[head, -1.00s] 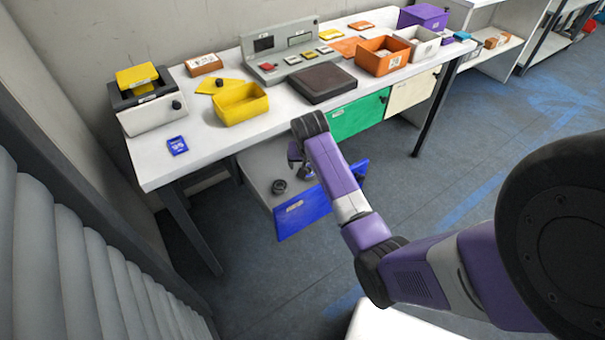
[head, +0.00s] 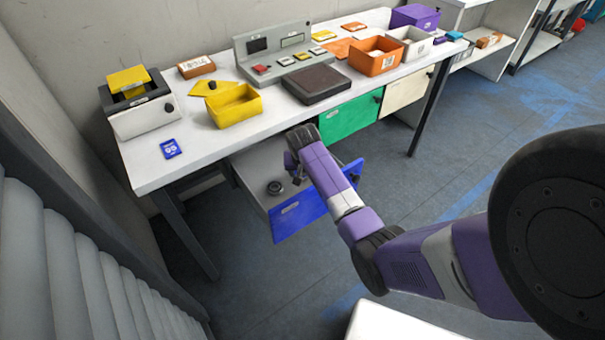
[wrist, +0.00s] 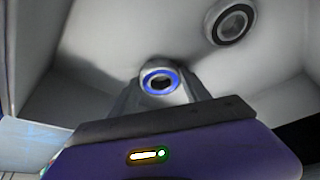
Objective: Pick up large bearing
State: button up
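The blue-fronted drawer (head: 300,217) under the bench stands open. A dark ring-shaped bearing (head: 275,187) lies on its grey floor. The wrist view shows two bearings: a black-ringed one (wrist: 233,24) at upper right, apart from my gripper, and a blue-ringed one (wrist: 160,82) at the centre, by my fingertips. The black-ringed one looks larger in that view. My gripper (head: 290,166) points down into the drawer, left of the wrist; it also shows in the wrist view (wrist: 160,95). Its grip on the blue-ringed bearing is unclear. My arm hides the drawer's right part.
The white bench (head: 150,173) overhangs the drawer. A green drawer (head: 350,118) to the right is shut. A yellow bin (head: 236,108), a dark tray (head: 316,84) and an orange bin (head: 377,58) stand on the bench.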

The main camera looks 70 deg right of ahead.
jog(key=c, duration=0.9)
jog(key=shift+r, duration=0.1)
jog(key=shift+c, duration=0.2)
